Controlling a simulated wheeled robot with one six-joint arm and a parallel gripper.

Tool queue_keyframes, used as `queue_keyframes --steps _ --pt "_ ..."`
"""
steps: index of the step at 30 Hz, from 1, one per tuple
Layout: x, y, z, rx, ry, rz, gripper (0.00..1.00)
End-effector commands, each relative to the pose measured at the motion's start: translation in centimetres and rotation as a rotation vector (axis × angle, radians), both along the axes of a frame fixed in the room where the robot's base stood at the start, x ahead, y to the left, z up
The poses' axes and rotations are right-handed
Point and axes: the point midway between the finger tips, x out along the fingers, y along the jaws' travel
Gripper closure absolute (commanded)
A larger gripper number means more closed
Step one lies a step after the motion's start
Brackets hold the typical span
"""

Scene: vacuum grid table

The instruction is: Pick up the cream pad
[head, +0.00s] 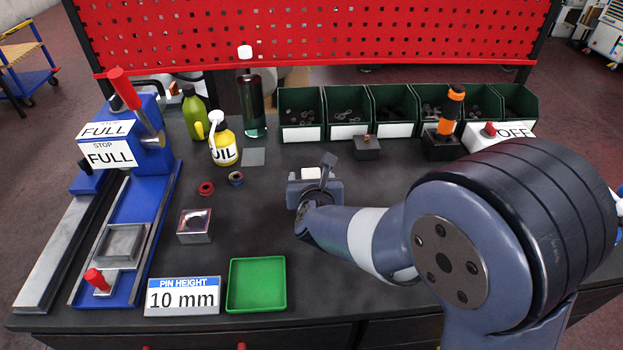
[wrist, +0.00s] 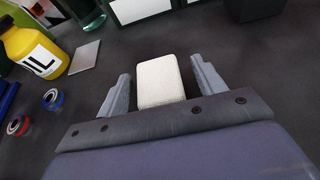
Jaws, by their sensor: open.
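The cream pad (wrist: 158,80) is a small pale block with rounded edges. In the head view the pad (head: 311,173) shows as a pale patch at my gripper (head: 313,180), mid-table. My wrist hides part of the gripper there. I cannot tell how high the fingers are above the table.
A yellow oil bottle (head: 222,146) and a grey plate (head: 253,157) stand to the left. Red (head: 206,188) and blue (head: 236,178) rings lie nearby. Green bins (head: 345,110) line the back. A dark block (head: 367,148) sits behind right. A green tray (head: 256,285) is in front.

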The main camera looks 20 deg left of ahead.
Motion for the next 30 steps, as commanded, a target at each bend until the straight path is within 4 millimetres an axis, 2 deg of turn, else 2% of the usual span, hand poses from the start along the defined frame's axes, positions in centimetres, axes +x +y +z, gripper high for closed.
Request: queue_keyframes --steps 7,24,30 --pt "0.11 0.06 -0.02 0.0 -0.001 0.0 0.35" --pt "0.08 0.04 -0.02 0.0 -0.001 0.0 0.81" --pt "0.08 0.04 0.02 0.0 -0.001 0.0 0.82"
